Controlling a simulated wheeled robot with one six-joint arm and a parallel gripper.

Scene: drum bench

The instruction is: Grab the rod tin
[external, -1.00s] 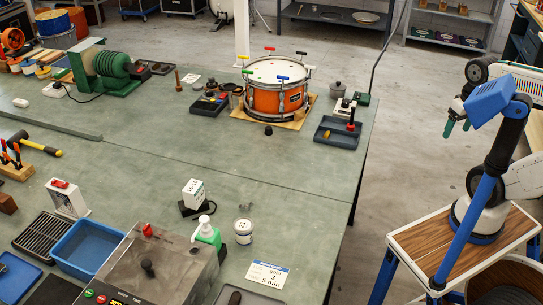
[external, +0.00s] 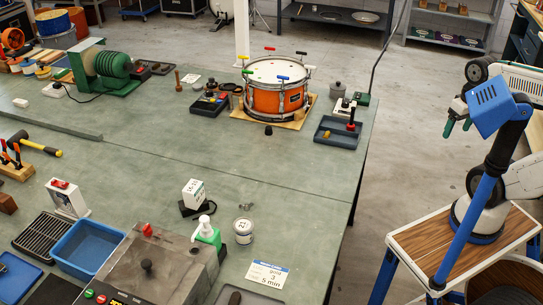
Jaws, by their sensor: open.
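My gripper (external: 457,128), with green fingertips, is at the right over the floor, beyond the bench's right edge. It is open and empty, well apart from the tin.
A white card (external: 267,274) lies in front. A small metal part (external: 246,206) lies behind. An orange drum (external: 276,88) stands farther back. Bench right of the tin is clear.

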